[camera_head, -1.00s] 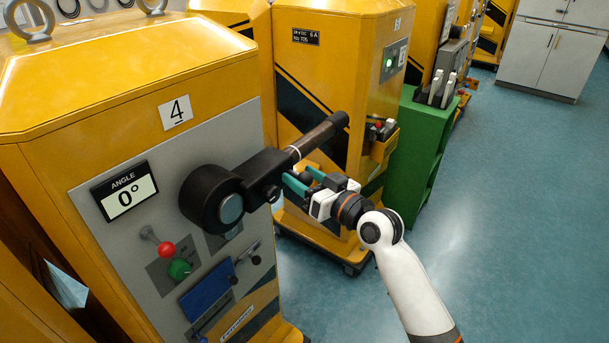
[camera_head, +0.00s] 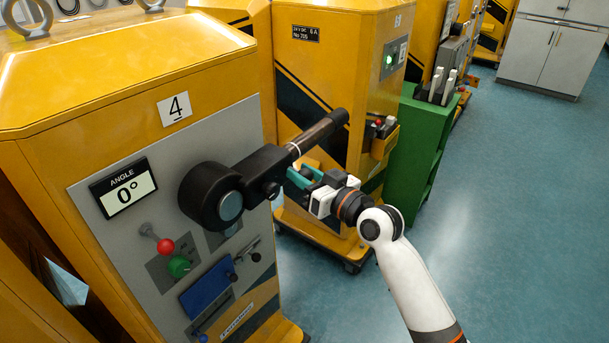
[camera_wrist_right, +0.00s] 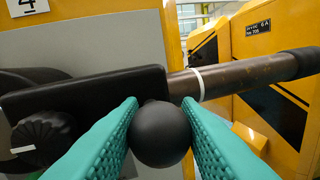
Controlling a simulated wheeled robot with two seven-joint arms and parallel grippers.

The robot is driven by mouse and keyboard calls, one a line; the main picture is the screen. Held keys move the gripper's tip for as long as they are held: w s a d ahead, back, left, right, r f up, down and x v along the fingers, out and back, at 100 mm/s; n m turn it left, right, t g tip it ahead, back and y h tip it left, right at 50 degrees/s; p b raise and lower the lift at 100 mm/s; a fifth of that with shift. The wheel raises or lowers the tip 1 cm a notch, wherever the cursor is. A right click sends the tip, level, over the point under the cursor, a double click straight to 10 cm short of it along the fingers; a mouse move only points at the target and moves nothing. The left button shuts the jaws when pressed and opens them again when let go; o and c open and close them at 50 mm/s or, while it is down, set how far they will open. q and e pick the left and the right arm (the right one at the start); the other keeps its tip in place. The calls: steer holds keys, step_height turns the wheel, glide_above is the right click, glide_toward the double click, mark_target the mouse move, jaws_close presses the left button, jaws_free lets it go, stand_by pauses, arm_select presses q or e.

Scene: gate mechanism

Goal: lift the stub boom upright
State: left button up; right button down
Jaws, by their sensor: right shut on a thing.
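The stub boom (camera_head: 318,136) sticks out from the front of the yellow cabinet marked 4, from a round black pivot hub (camera_head: 207,196). It has a black arm block, a dark tube with a white ring and a black end cap. The angle display (camera_head: 124,190) reads 0°. In the right wrist view the boom's tube (camera_wrist_right: 235,80) runs across behind a black ball knob (camera_wrist_right: 160,135). My right gripper (camera_head: 304,180) has its teal fingers shut on this knob, one on each side. My left gripper is not in view.
Below the display are a red-knobbed lever (camera_head: 165,245), a green knob (camera_head: 179,266) and a blue panel (camera_head: 206,290). Another yellow cabinet (camera_head: 335,75) stands behind the boom, beside a green stand (camera_head: 415,150). Open floor (camera_head: 510,200) lies to the right.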

steer(key=shift+r, duration=0.45)
steer(key=shift+r+n, duration=0.6)
steer(key=shift+r, duration=0.2)
steer(key=s+a+r+n+y, duration=0.2)
steer(key=s+a+r+n, duration=0.2)
steer(key=n, duration=0.5)
steer(key=s+a+r+n+g+y+p, duration=0.1)
steer(key=s+a+r+n+y, duration=0.1)
steer(key=s+a+r+n, duration=0.3)
steer(key=shift+s+r+n+y, duration=0.3)
steer(key=shift+s+r+n, duration=1.55)
steer(key=shift+n, duration=0.65)
steer(key=shift+w, duration=0.1)
steer(key=c, duration=1.1)
jaws_free()
steer(key=shift+a, duration=0.1)
steer(key=shift+o, duration=0.2)
steer(key=shift+f, duration=0.1)
